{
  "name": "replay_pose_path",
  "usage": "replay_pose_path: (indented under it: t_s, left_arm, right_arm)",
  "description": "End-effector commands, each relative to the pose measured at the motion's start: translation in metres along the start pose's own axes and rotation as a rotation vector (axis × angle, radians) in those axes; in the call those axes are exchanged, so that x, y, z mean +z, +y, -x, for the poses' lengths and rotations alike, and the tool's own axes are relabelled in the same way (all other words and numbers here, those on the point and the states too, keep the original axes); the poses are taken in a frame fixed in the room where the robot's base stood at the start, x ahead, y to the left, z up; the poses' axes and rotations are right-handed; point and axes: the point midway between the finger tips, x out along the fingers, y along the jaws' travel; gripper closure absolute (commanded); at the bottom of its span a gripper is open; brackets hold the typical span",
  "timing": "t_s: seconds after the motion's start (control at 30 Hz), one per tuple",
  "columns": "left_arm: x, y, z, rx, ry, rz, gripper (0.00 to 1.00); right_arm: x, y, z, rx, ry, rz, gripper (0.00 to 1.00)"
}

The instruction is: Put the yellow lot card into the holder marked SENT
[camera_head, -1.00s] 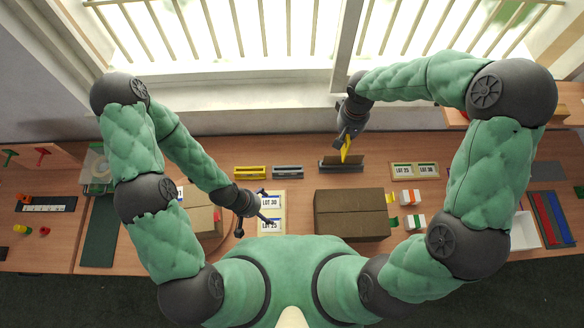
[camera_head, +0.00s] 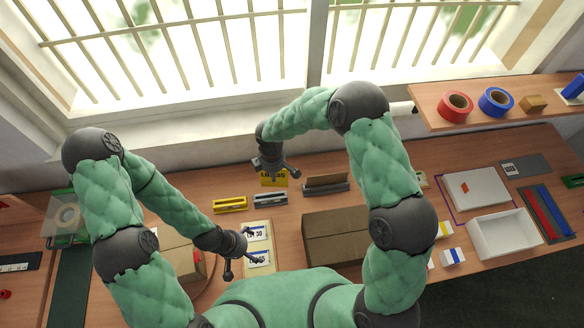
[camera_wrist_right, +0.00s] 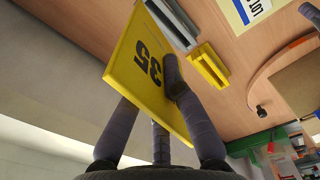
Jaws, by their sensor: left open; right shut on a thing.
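The yellow lot card (camera_head: 276,180) is held by my right gripper (camera_head: 274,169), above the back of the bench. In the right wrist view the card (camera_wrist_right: 138,75) is tilted and shows a black 35, with the gripper fingers around it. A yellow holder (camera_head: 230,204) and a grey holder (camera_head: 271,201) stand in front of it. Both also show in the wrist view, yellow (camera_wrist_right: 212,66) and grey (camera_wrist_right: 172,22). A dark holder (camera_head: 326,186) stands to the right. I cannot read SENT on any of them. My left gripper (camera_head: 244,255) is open by the lot labels.
A board with LOT labels (camera_head: 262,226) lies in front of the holders. A brown box (camera_head: 340,236) stands right of it. A white tray (camera_head: 504,234) and a shelf with tape rolls (camera_head: 455,106) are at the right. The barred window is behind.

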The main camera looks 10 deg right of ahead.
Motion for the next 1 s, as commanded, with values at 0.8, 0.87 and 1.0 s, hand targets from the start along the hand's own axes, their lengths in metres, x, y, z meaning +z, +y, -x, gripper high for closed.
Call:
replay_pose_path:
  t_s: [0.8, 0.87, 1.0]
  left_arm:
    - [-0.001, -0.005, -0.014, 0.0, 0.0, 0.0, 0.0]
    - [-0.001, -0.006, -0.017, 0.0, 0.0, 0.0, 0.0]
    - [-0.001, -0.009, -0.024, 0.0, 0.0, 0.0, 0.0]
  right_arm:
    - [-0.024, -0.004, -0.029, 0.001, -0.001, 0.202, 1.0]
    - [-0.024, -0.004, -0.032, 0.0, -0.001, 0.202, 1.0]
    - [-0.024, -0.005, -0.042, 0.0, -0.001, 0.202, 1.0]
